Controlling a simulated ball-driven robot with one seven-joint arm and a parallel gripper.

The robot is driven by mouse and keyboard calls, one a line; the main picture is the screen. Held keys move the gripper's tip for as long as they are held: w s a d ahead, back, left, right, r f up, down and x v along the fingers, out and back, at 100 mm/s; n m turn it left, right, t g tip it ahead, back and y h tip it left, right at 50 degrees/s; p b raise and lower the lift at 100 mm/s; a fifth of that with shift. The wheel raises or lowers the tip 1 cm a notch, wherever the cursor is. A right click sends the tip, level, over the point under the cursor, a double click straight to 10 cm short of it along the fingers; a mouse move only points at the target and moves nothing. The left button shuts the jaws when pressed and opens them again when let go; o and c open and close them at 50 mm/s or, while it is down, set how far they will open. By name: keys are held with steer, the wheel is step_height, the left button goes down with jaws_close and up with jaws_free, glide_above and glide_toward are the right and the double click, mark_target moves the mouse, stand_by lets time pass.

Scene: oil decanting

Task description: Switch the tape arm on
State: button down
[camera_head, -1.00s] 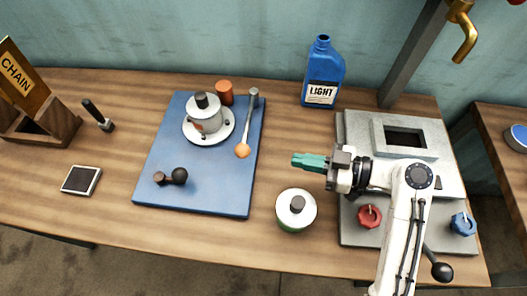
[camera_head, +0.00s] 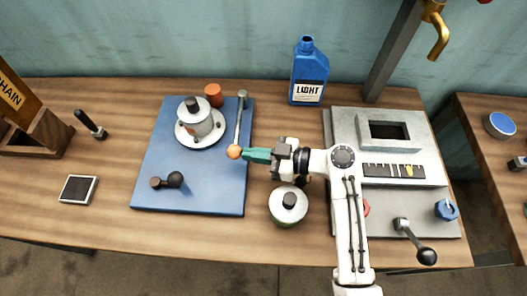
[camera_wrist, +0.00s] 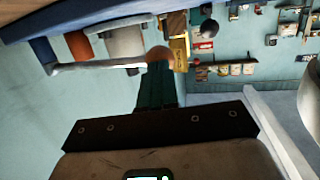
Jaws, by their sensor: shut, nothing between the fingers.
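The tape arm is a grey metal lever (camera_head: 240,118) with an orange ball (camera_head: 234,152) at its near end, on the right side of the blue board (camera_head: 190,205). My gripper (camera_head: 247,154) has green fingers, is shut and empty, and its tips are at the right side of the orange ball, touching or nearly so. In the wrist view the ball (camera_wrist: 160,56) sits just beyond the fingertips (camera_wrist: 158,75), and the lever (camera_wrist: 95,66) runs off to the left.
On the board stand a white reel (camera_head: 195,120), an orange cylinder (camera_head: 213,94) and a black-knobbed crank (camera_head: 170,181). A white-lidded tin (camera_head: 288,204) stands close below my arm. A blue bottle (camera_head: 309,72) is at the back. A grey machine (camera_head: 400,210) is at the right.

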steer(key=shift+a, duration=0.15)
steer(key=shift+s+a+f+b, duration=0.15)
steer(key=shift+a+f+b, duration=0.05)
steer(key=shift+a+b, duration=0.4)
steer(key=shift+m+t+h, duration=0.3)
steer(key=shift+m+t, duration=0.4)
steer(key=shift+t, duration=0.2)
steer(key=a+b, duration=0.1)
steer(key=a, duration=0.2)
steer(key=a+b, duration=0.2)
steer(key=a, duration=0.1)
steer(key=a+b, duration=0.2)
steer(key=a, duration=0.1)
steer(key=shift+w, duration=0.4)
steer(key=shift+w+a+r+b, duration=0.1)
steer(key=shift+w+a+b, duration=0.1)
steer(key=shift+a+b, duration=0.25)
steer(key=shift+a+r, duration=0.2)
steer(key=shift+a, duration=0.05)
